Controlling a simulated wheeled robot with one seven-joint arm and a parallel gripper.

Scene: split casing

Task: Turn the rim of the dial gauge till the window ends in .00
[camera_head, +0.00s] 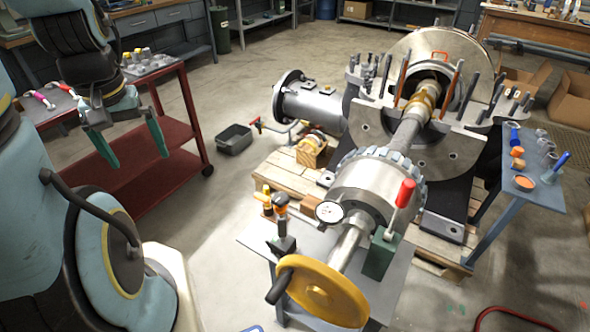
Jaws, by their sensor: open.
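The dial gauge (330,212) is small and round with a white face and a dark rim. It sits against the left front of the round metal coupling (378,190) on the shaft. Its readout window is too small to read. My gripper (127,142) hangs at the upper left in front of the red cart, well apart from the gauge. Its two green fingers are spread open with nothing between them.
A yellow handwheel (322,290) and a red-handled lever (404,194) stand near the gauge. The red cart (190,165) holds tools on the left. Floor between cart and machine is mostly clear.

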